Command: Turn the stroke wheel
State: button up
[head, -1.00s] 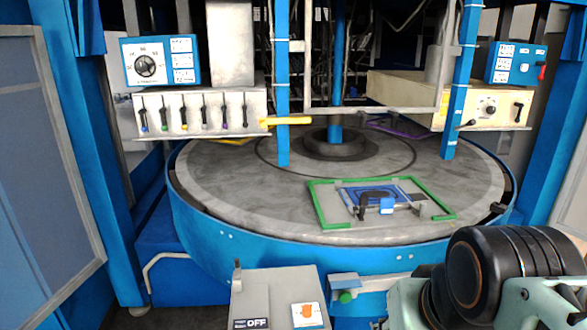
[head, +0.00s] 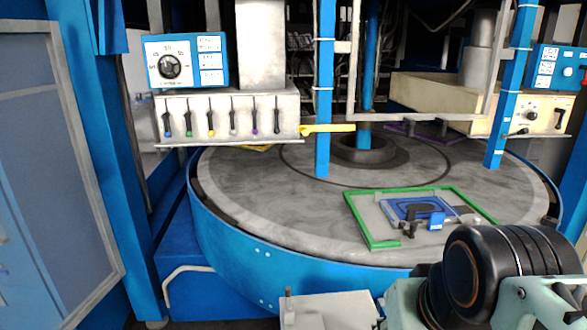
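A round black dial (head: 170,66) with a white scale sits on the front of a blue control box (head: 213,84) at upper left. It is the most wheel-like control I see, but I cannot tell whether it is the stroke wheel. A smaller dark knob (head: 532,115) is on the cream box (head: 446,97) at right. Parts of my own arm fill the lower right corner, well apart from both controls. My gripper is out of the picture.
A grey round table (head: 270,215) with a blue rim fills the middle. On it lies a green frame (head: 368,228) around a blue plate. Several coloured levers hang below the left box. Blue posts (head: 324,90) stand in front. A grey box (head: 330,308) stands at the bottom.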

aim_at(167, 67)
jog(key=i+j, duration=0.1)
jog(key=j, duration=0.3)
jog(key=i+j, duration=0.1)
jog(key=j, duration=0.25)
jog(key=i+j, duration=0.1)
jog(key=j, duration=0.3)
jog(key=i+j+u, duration=0.1)
jog(key=j, duration=0.3)
jog(key=i+j, duration=0.2)
jog(key=j, duration=0.15)
jog(key=i+j, duration=0.15)
jog(key=j, duration=0.25)
jog(key=i+j, duration=0.2)
jog(key=j, duration=0.15)
jog(key=i+j, duration=0.2)
jog(key=j, duration=0.2)
jog(key=u, duration=0.05)
